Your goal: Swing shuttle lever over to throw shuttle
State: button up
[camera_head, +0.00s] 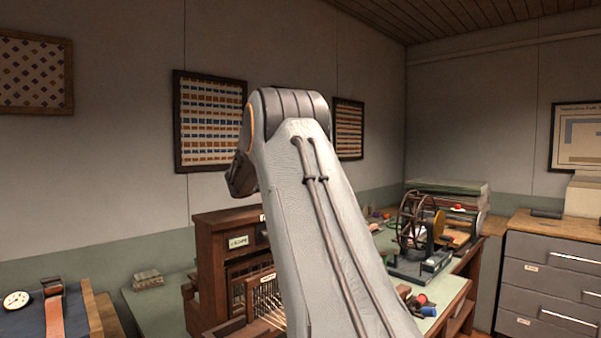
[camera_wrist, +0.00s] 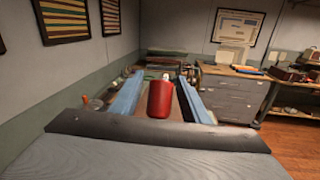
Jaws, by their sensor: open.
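The wooden loom (camera_head: 212,262) with small labels and pale warp threads stands on the green bench in the head view, partly hidden behind my arm. In the wrist view my gripper (camera_wrist: 160,80) is open, its two blue fingers pointing away from the camera. A red cylinder (camera_wrist: 160,100) with a pale tip shows between the fingers, with gaps on both sides. It looks like a handle, but I cannot tell whether it is the shuttle lever's. My gripper's fingers and the lever are hidden in the head view.
A spoked winding wheel (camera_head: 415,222) and coloured spools (camera_head: 420,303) are on the bench at right. Grey drawers (camera_head: 555,275) stand further right. A small stack (camera_head: 147,279) lies left of the loom. The green bench top between that stack and the left board is clear.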

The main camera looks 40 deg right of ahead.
jog(key=shift+w+d, duration=0.1)
jog(key=shift+d, duration=0.45)
grip_shut()
jog(key=shift+a, duration=0.15)
